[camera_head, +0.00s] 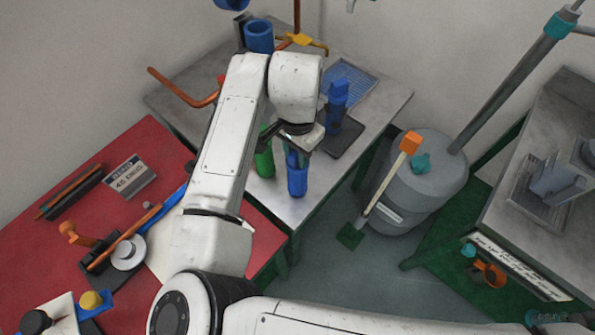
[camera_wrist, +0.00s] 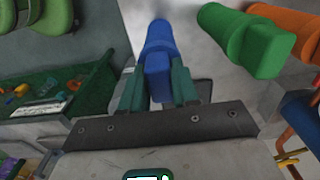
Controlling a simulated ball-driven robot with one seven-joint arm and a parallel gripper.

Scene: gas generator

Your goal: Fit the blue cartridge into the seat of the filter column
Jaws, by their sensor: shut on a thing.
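My gripper (camera_head: 298,148) is shut on the blue cartridge (camera_head: 297,180), which hangs below it near the front edge of the grey table. In the wrist view, the green fingers of my gripper (camera_wrist: 158,90) grip the square top of the blue cartridge (camera_wrist: 158,48) from both sides. I cannot tell from these views whether its lower end touches the table. A blue open cup (camera_head: 259,37), possibly part of the filter column, stands at the back of the grey table, partly behind my arm. A blue fitting (camera_head: 231,4) is cut off at the top edge above it.
A green cartridge (camera_head: 264,155) stands just left of the held one; an orange one (camera_wrist: 285,20) shows in the wrist view. Another blue piece (camera_head: 337,100) stands behind on a dark plate (camera_head: 343,140). A copper pipe (camera_head: 185,95) and yellow valve (camera_head: 302,41) are further back.

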